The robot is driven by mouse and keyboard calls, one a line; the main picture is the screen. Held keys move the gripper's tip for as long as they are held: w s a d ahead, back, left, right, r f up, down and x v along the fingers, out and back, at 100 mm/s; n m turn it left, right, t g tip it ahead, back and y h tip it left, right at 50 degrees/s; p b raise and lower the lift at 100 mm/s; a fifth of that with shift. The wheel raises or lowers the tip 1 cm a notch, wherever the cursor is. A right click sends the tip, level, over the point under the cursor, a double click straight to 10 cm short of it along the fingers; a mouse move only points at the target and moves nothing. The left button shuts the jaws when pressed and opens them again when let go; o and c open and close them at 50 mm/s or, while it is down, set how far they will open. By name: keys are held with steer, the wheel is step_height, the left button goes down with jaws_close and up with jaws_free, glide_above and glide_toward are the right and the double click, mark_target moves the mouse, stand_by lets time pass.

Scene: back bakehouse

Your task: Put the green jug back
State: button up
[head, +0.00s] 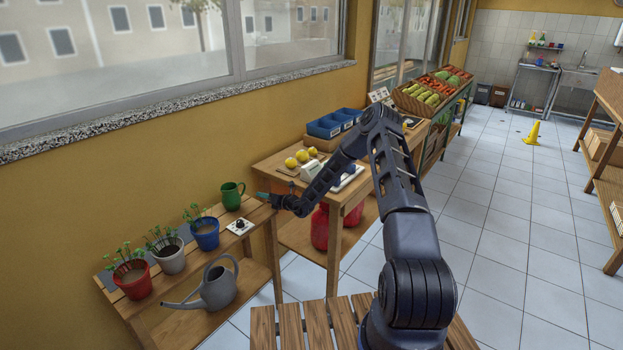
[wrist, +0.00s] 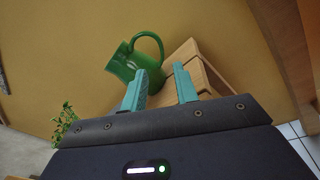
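The green jug (head: 232,195) stands upright at the right end of the wooden plant stand's top (head: 255,216), close to the yellow wall. Its handle is on the right side in the head view. My gripper (head: 262,196) is just right of the jug. In the wrist view the jug (wrist: 126,64) lies beyond the fingertips, toward the left, with its handle at the top. The two teal fingers of my gripper (wrist: 161,73) are spread with nothing between them. The left finger overlaps the jug's lower edge in that view; I cannot tell whether they touch.
A small white plate with a black knob (head: 239,226) lies in front of the jug. Blue (head: 206,235), white (head: 170,260) and red (head: 134,282) plant pots stand leftward. A grey watering can (head: 217,288) is on the lower shelf. A table with lemons (head: 297,158) stands right.

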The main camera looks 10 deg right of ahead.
steer(key=s+d+r+n+g+h, duration=0.1)
steer(key=s+d+r+n+g, duration=0.15)
steer(key=s+r+n, duration=0.55)
steer(key=s+d+r+n+g, duration=0.1)
steer(key=s+r+n+g, duration=0.35)
steer(key=r, duration=0.55)
steer(key=s+d+r+n+g+h, duration=0.1)
steer(key=s+r+n+g, duration=0.2)
steer(key=s+r+n, duration=0.6)
steer(key=s+d+r+n+t+h, duration=0.1)
steer(key=s+d+r+n+h, duration=0.2)
steer(key=s+d, duration=0.6)
steer(key=s+d+r+n+t+h, duration=0.1)
steer(key=s+d+r+n+h, duration=0.3)
steer(key=s+d+r, duration=0.3)
steer(key=s+d+r+n+t+h, duration=0.2)
steer(key=s+d+r+h, duration=0.3)
steer(key=s+d, duration=0.6)
steer(key=s+n, duration=0.1)
steer(key=s, duration=0.4)
steer(key=shift+s+n, duration=0.15)
steer(key=shift+n, duration=0.2)
